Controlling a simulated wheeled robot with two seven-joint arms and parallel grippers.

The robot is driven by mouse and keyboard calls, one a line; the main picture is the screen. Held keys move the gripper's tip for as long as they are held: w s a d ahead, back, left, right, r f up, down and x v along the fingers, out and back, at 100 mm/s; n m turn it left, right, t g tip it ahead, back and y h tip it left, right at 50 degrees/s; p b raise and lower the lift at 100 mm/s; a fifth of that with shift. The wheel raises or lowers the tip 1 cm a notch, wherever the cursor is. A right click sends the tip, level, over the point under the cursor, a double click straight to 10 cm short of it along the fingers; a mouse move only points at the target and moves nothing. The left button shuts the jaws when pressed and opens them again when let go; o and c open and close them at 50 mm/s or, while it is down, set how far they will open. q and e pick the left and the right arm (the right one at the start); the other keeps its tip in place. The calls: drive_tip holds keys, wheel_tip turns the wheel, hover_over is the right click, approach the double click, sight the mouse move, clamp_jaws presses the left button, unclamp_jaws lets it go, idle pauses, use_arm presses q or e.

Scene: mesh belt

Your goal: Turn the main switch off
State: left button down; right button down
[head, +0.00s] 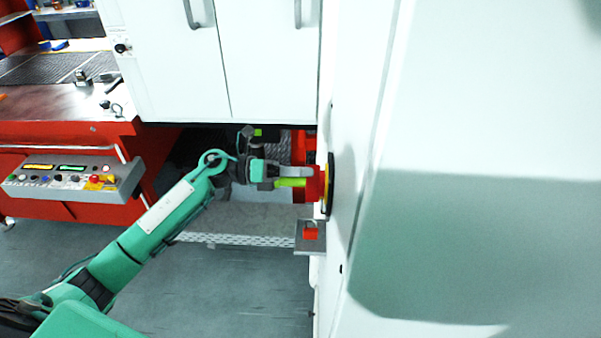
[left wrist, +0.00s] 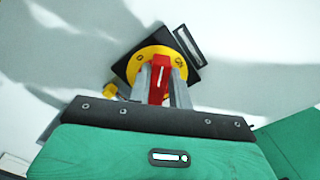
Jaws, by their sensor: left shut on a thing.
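The main switch has a red handle (left wrist: 158,84) on a round yellow dial (left wrist: 143,65) with a black backing plate (left wrist: 124,69). It is mounted on the white cabinet wall, and its red handle (head: 315,184) also shows in the head view, sideways on. My left gripper (left wrist: 160,80) is shut on the red handle, with one grey finger on each side. In the left wrist view, "0" marks the dial's left and a marking, probably "ON", its right. The handle stands nearly upright in that picture. In the head view my left gripper (head: 300,180) reaches the switch from the left. My right gripper is not in view.
White cabinet doors (head: 200,60) hang above my left arm. A control panel (head: 75,178) with buttons sits at the left. The floor (head: 240,290) below is open.

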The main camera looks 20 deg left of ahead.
use_arm(q)
drive_tip(key=shift+w+a+f+n+p, duration=0.15)
drive_tip(key=shift+f+n+p, duration=0.2)
drive_tip(key=shift+n, duration=1.2)
drive_tip(key=shift+w+d+f+n+p, duration=0.1)
drive_tip(key=shift+f+n+p, duration=0.25)
drive_tip(key=shift+n, duration=1.25)
drive_tip(key=shift+w+a+f+n+p, duration=0.15)
drive_tip(key=shift+n+p, duration=0.3)
drive_tip(key=shift+n, duration=1.1)
drive_tip(key=shift+f, duration=0.1)
drive_tip(key=c, duration=1.3)
unclamp_jaws()
drive_tip(key=b+v, duration=0.5)
drive_tip(key=v, duration=0.8)
drive_tip(key=shift+s+a+b, duration=0.1)
drive_tip(key=shift+a+b, duration=0.25)
drive_tip(key=shift+b, duration=0.05)
